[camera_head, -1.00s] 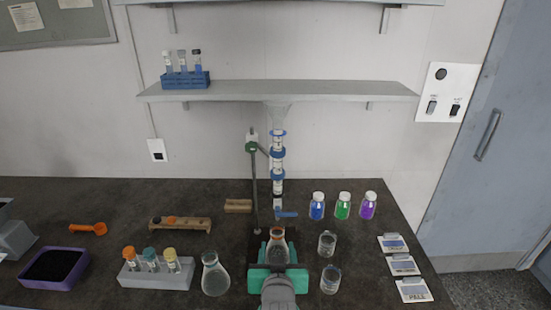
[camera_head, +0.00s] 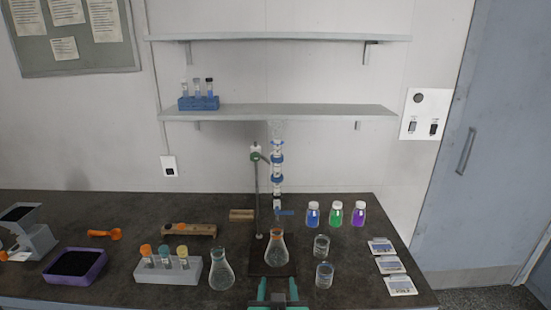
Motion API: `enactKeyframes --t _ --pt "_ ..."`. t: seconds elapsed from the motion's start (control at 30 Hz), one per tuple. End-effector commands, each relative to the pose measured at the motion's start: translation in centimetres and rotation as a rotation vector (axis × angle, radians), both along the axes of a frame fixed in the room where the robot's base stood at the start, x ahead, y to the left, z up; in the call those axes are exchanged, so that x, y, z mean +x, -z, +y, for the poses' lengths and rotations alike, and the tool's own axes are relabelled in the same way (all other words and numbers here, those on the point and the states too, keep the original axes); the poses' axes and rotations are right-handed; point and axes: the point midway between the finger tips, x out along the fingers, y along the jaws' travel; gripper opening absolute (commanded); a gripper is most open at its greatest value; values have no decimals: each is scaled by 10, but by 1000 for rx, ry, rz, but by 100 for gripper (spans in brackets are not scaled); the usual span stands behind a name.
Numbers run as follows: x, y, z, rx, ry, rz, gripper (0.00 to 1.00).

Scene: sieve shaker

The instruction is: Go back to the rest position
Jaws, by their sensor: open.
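My gripper (camera_head: 277,290) is at the bottom centre of the view, with its two green fingers apart and nothing between them. It is in front of the conical flask (camera_head: 276,252) with orange-brown contents, apart from it. That flask stands on the dark base of the stand (camera_head: 257,195), below a tall glass column (camera_head: 277,165) with blue clips and a blue stopcock. The rest of my arm is out of view.
A clear conical flask (camera_head: 221,272) and a grey vial rack (camera_head: 168,270) stand to the left. Two beakers (camera_head: 324,275) (camera_head: 321,246) stand to the right. Three coloured bottles (camera_head: 336,215) and several packets (camera_head: 392,265) are farther right. A purple tray (camera_head: 75,268) is at far left.

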Motion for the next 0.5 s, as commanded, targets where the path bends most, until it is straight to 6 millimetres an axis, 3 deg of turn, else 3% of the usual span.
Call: enactKeyframes --t 0.5 --pt "-24 44 0 -9 0 -11 48"
